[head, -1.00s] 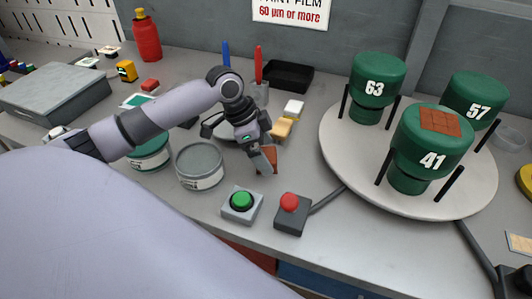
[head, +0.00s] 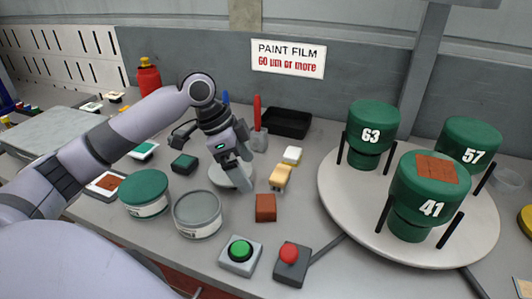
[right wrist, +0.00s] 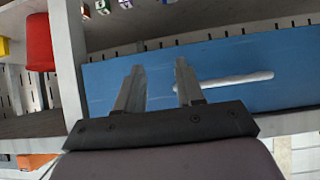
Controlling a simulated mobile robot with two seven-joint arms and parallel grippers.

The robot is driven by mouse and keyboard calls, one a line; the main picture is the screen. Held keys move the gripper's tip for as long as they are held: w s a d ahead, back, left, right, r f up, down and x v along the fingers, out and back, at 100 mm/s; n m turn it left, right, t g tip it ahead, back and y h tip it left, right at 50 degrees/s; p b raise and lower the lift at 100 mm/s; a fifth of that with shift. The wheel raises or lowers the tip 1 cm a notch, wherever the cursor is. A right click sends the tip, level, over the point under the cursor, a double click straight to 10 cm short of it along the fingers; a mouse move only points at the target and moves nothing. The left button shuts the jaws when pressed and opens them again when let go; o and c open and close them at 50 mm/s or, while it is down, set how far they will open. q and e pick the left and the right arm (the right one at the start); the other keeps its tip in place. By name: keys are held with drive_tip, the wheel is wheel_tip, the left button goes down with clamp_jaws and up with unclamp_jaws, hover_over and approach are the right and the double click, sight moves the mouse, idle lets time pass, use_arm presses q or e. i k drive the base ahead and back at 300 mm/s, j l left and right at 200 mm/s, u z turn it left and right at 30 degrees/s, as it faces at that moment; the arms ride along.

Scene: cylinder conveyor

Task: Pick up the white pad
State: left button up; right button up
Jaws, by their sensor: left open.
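The white pad (head: 292,155) is a small pale block on the grey table in the head view, just behind a yellowish block (head: 280,178). My left gripper (head: 246,173) is open and empty, to the left of the pad, in front of a pale round disc (head: 222,177) that it partly hides. It is apart from the pad. My right gripper (right wrist: 160,90) shows in the right wrist view with its fingers apart and nothing between them. The pad is not in that view.
A brown block (head: 265,208) lies in front of the yellowish block. Grey (head: 197,214) and green (head: 144,193) tins stand left. A green button (head: 239,250) and red button (head: 289,254) are in front. A turntable (head: 335,205) with green cylinders is right. A black tray (head: 287,122) is behind.

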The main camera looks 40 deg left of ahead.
sight(291, 157)
drive_tip(key=k, duration=1)
